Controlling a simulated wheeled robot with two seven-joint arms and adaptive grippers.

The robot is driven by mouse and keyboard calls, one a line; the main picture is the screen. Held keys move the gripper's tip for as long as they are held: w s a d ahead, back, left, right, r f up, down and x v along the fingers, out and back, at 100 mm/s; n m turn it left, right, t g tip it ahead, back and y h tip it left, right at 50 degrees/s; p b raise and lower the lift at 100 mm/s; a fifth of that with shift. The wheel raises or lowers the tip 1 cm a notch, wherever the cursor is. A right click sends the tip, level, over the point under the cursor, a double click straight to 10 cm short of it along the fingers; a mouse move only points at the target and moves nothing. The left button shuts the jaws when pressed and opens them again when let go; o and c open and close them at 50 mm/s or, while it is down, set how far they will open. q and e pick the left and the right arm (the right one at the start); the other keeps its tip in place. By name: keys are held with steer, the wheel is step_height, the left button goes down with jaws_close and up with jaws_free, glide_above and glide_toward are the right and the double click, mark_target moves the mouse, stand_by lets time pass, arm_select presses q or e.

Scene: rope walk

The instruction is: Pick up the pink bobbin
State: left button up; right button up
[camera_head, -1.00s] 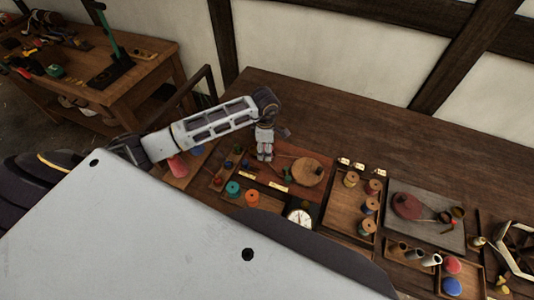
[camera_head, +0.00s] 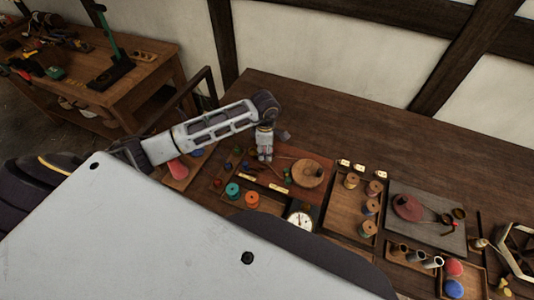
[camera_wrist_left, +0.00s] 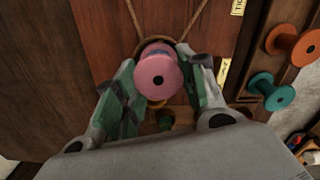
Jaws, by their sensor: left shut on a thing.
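The pink bobbin (camera_wrist_left: 158,77) is in the middle of the left wrist view, its round end with a dark centre hole facing the camera. My left gripper (camera_wrist_left: 164,64) has its green-padded fingers on either side of the bobbin and is shut on it. In the head view my left gripper (camera_head: 265,157) points down over the reddish-brown board near the left part of the bench; the bobbin cannot be made out there. I cannot tell whether the bobbin is clear of the surface beneath it. My right gripper is not in view.
A teal bobbin (camera_head: 233,190) and an orange bobbin (camera_head: 252,199) stand close by. A round wooden disc (camera_head: 308,173) lies right of the gripper, with a dial (camera_head: 299,219) in front. A tray of bobbins (camera_head: 344,219) is farther right. The bench's back (camera_head: 390,150) is clear.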

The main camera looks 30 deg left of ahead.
arm_select(q)
steer(key=shift+c, duration=0.5)
steer(key=shift+r, duration=0.1)
steer(key=shift+r+p, duration=2.1)
steer(key=shift+r, duration=2.8)
